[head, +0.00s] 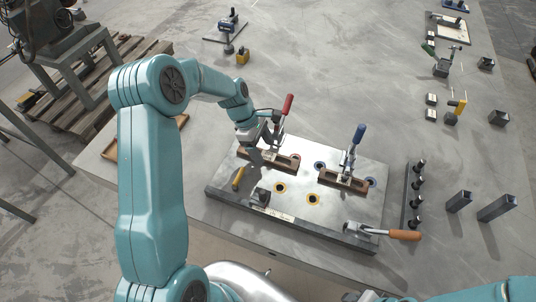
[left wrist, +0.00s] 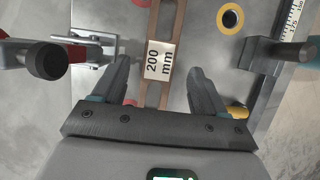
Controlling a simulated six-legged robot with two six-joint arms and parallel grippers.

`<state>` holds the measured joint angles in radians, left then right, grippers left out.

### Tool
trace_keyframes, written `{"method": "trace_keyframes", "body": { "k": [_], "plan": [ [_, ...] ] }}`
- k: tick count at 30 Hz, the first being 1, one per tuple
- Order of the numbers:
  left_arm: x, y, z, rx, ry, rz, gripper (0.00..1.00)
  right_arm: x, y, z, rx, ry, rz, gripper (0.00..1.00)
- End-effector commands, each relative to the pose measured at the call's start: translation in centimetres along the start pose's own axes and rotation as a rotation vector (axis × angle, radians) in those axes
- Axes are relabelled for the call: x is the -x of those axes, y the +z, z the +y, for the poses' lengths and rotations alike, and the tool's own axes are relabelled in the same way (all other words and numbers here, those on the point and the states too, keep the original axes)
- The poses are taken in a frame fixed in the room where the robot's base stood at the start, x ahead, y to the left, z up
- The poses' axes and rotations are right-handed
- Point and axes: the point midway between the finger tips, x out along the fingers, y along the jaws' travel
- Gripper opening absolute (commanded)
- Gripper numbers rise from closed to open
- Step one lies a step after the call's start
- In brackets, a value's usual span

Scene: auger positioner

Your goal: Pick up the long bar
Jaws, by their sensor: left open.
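The brown slotted bar (head: 284,162) lies on the metal plate (head: 225,193), beside the red-handled clamp. In the left wrist view the bar (left wrist: 170,30) runs up the picture and carries a white label (left wrist: 159,61) reading 200 mm. My left gripper (head: 256,156) is open just above the bar's left part. In the left wrist view its fingers (left wrist: 158,68) stand on either side of the label, with gaps between them and the bar. Whether they reach down to the bar's height I cannot tell. A second brown bar (head: 335,180) lies to the right. My right gripper is not visible.
The red-handled clamp (head: 287,105) rises close beside my left gripper. A blue-handled clamp (head: 357,137) stands over the second bar, and an orange-handled one (head: 403,235) lies at the plate's front right. Several dark posts (head: 415,195) stand right of the plate.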

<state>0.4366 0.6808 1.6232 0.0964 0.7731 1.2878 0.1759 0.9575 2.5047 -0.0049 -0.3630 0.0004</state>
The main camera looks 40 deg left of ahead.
Motion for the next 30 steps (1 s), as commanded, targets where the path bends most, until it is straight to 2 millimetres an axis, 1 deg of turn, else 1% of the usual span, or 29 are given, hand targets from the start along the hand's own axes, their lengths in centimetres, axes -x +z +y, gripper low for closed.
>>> {"method": "trace_keyframes", "body": {
  "k": [1,4,11,12,14,15,17,18,30],
  "plan": [
    [-0.7,0.1,0.0,0.0,-0.004,-0.001,0.72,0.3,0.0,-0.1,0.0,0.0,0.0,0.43],
    [-1.7,0.0,0.1,0.0,-0.001,-0.001,0.72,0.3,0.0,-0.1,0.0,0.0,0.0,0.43],
    [-2.0,0.0,0.2,0.0,0.002,0.0,0.72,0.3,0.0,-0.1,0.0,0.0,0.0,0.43],
    [-1.9,0.0,0.2,0.0,0.002,0.0,0.66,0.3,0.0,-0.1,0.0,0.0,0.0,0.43],
    [-1.9,0.0,0.2,0.0,0.002,0.0,0.46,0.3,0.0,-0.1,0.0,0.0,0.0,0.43],
    [-1.9,0.0,0.2,0.0,0.002,0.0,0.33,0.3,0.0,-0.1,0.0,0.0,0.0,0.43],
    [-1.9,0.0,0.2,0.0,0.001,0.0,0.14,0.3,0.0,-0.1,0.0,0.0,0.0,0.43],
    [-1.9,0.0,0.2,0.001,0.001,0.0,0.01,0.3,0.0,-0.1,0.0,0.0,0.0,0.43],
    [-1.5,0.1,0.3,-0.001,0.004,0.0,0.0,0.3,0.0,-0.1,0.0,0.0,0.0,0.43]
  ]
}}
